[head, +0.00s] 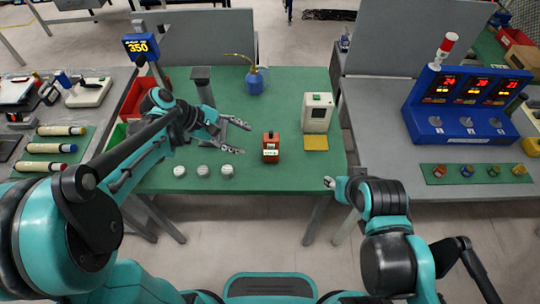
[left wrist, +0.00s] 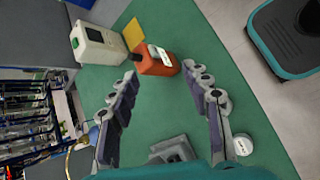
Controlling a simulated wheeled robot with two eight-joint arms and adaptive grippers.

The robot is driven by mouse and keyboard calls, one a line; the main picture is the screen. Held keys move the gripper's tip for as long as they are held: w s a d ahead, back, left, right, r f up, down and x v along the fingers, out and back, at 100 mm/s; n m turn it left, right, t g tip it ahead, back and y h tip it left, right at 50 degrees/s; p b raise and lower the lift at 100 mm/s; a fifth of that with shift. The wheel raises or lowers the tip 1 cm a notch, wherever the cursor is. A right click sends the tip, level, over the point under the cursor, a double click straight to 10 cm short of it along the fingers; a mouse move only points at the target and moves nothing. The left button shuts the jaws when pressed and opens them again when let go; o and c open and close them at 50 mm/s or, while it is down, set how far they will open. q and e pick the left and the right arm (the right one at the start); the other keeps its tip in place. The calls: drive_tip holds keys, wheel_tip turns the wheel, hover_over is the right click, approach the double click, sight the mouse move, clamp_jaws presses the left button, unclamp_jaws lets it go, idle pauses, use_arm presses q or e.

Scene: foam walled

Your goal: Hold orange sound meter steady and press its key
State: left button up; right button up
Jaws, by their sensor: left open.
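The orange sound meter (head: 270,147) stands upright on the green table (head: 283,98), with a white label low on its front. In the left wrist view the orange meter (left wrist: 158,66) lies ahead, between the lines of my fingertips, with a dark part at its top end; I cannot make out the key. My left gripper (head: 242,137) is open and empty, just left of the meter, its fingers pointing at it and apart from it. My right gripper (head: 329,183) is at the table's front right edge, away from the meter; its fingers are too small to read.
A white device (head: 317,113) and a yellow pad (head: 315,143) are close to the meter's right. Several white round pieces (head: 202,171) lie at the front. Front right is clear.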

use_arm(q)
drive_tip(key=w+f+n+g+h+b, duration=0.1)
drive_tip(key=w+f+n+h+b, duration=0.3)
drive_tip(key=f, duration=0.3)
drive_tip(key=n+g+h+b, duration=0.1)
drive_tip(key=h+b, duration=0.1)
drive_tip(key=b, duration=0.2)
approach(267, 153)
drive_tip(key=w+f, duration=0.2)
drive_tip(key=shift+w+d+f, duration=0.1)
drive_tip(key=shift+w+f, duration=0.05)
drive_tip(key=shift+f, duration=0.25)
drive_tip(key=shift+d+f, duration=0.2)
drive_tip(key=shift+d, duration=0.15)
drive_tip(key=b+x, duration=0.1)
drive_tip(key=x, duration=0.8)
drive_tip(key=shift+d+r, duration=0.1)
drive_tip(key=shift+d, duration=0.05)
use_arm(e)
wheel_tip(267, 153, down, 11)
drive_tip(key=shift+r, duration=0.2)
use_arm(q)
drive_tip(key=c, duration=0.7)
use_arm(e)
clamp_jaws()
